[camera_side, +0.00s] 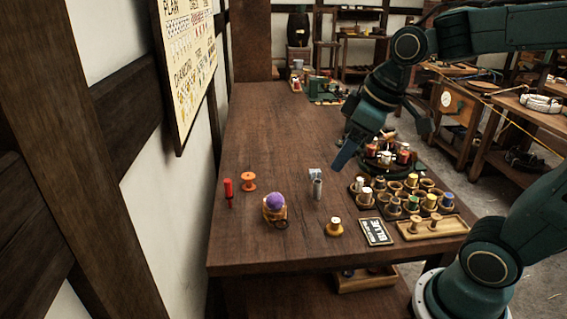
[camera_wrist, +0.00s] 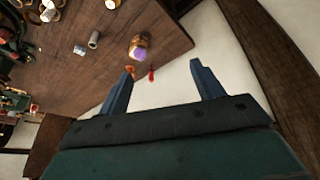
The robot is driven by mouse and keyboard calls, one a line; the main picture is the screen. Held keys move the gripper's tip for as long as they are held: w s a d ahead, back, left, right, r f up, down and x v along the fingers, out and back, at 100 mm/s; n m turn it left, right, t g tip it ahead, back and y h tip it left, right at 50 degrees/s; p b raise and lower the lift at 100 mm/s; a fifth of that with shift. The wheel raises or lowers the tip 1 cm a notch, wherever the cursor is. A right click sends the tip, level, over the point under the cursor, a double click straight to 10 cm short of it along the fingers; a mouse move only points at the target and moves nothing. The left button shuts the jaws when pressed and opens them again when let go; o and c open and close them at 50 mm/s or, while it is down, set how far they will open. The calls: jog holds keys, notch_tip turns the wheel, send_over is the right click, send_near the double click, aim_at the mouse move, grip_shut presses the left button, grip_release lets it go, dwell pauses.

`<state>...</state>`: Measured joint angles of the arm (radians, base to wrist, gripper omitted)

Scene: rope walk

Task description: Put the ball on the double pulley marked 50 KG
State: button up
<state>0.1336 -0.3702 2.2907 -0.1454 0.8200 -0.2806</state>
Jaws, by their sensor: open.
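A purple ball (camera_side: 275,201) sits on or against a tan block-like thing (camera_side: 274,214) near the left front of the table; I cannot tell if this is the double pulley, and no 50 KG mark is readable. The ball (camera_wrist: 137,52) and the tan thing (camera_wrist: 141,39) also show in the wrist view, beyond my fingertips. A grey metal piece (camera_side: 316,187) stands to their right. My gripper (camera_wrist: 161,70) is open and empty. In the side view my gripper (camera_side: 346,156) hangs above the table, behind and right of the ball, apart from it.
A red-handled tool (camera_side: 229,192) and an orange spool (camera_side: 248,181) stand left of the ball. A spool on a wooden base (camera_side: 334,228), a dark sign (camera_side: 376,232), a wooden tray (camera_side: 432,228) and several spools in holders crowd the right. The table (camera_side: 270,130) is clear farther back.

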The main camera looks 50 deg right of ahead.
jog(key=s+m+t, duration=0.1)
jog(key=s+m, duration=0.2)
jog(key=s, duration=0.6)
jog(key=shift+s+a+f+h, duration=0.25)
jog(key=shift+s+a+h, duration=0.05)
jog(key=shift+s+a, duration=0.1)
